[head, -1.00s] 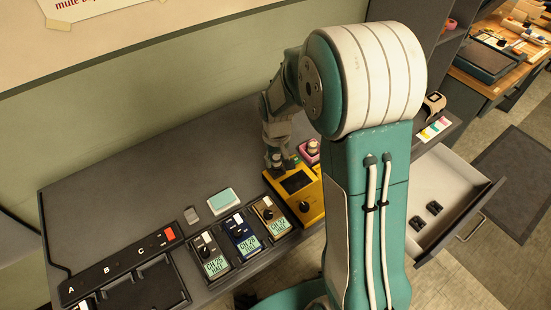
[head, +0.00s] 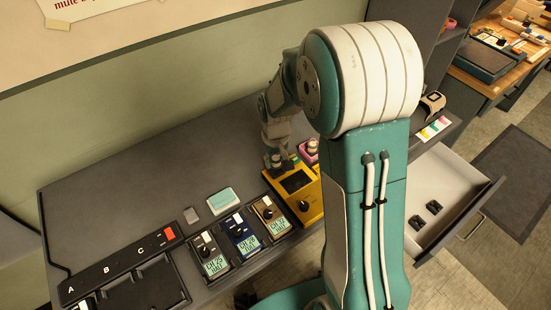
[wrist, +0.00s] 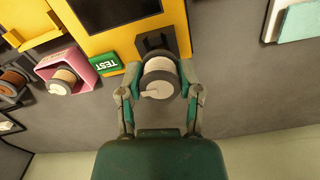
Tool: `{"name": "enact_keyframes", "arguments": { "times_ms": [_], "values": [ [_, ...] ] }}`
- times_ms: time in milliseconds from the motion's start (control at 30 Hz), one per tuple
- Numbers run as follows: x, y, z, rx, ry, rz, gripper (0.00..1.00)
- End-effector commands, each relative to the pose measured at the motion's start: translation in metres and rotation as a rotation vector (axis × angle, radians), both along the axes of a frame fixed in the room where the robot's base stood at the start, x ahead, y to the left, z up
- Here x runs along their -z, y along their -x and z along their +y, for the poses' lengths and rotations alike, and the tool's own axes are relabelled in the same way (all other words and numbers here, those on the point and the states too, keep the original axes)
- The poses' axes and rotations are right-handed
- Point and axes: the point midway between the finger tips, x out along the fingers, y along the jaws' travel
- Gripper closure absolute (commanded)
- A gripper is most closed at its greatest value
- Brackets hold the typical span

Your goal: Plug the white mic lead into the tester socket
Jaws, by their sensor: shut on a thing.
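The yellow tester (head: 312,209) sits on the desk, with a dark screen and a knob. Its black socket (wrist: 152,42) shows in the wrist view, beside a green TEST label (wrist: 106,63). My gripper (wrist: 161,88) is shut on the white mic lead (wrist: 158,78), one finger on each side of its pale round body. The lead is right at the socket and covers part of it. I cannot tell how deep its hidden end sits. In the head view my gripper (head: 275,161) is at the tester's back edge.
A pink holder (wrist: 76,50) with another pale plug stands beside the tester, and a brown-banded plug (wrist: 13,84) is farther left in the wrist view. Several packs with displays (head: 243,238) stand left of the tester. An open drawer (head: 468,215) juts out at right.

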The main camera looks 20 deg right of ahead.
Motion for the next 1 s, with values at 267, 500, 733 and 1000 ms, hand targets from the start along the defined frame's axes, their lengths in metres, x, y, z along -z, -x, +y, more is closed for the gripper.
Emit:
{"name": "enact_keyframes", "arguments": {
  "times_ms": [267,500,733,1000],
  "values": [
    [0.004,0.000,0.000,0.000,0.000,0.000,0.90],
    [0.007,0.000,0.000,0.000,0.000,0.000,0.90],
    [0.010,0.000,0.000,0.000,0.000,0.000,0.90],
    [0.013,0.000,0.000,0.000,0.000,0.000,0.90]
  ]
}}
